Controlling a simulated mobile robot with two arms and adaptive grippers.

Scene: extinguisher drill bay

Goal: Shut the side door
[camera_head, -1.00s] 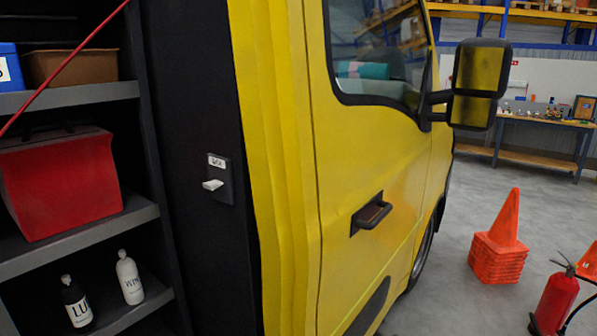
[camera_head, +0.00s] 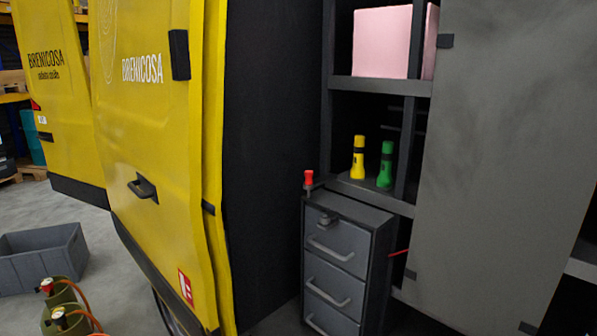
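A yellow door panel with a dark handle, which looks like the side door (camera_head: 150,120) of the van, stands at the left of the opening. Its dark handle (camera_head: 142,187) is at mid height. It overlaps the yellow van body (camera_head: 45,110) behind it. The opening to its right is uncovered and shows the dark interior (camera_head: 275,130). Neither of my grippers is in view.
A grey drawer unit (camera_head: 340,262) stands inside, with a red-topped item on it. A yellow bottle (camera_head: 358,158) and a green bottle (camera_head: 386,165) stand on a shelf. A grey panel (camera_head: 510,150) fills the right. A grey crate (camera_head: 42,258) and green cylinders (camera_head: 65,305) are on the floor.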

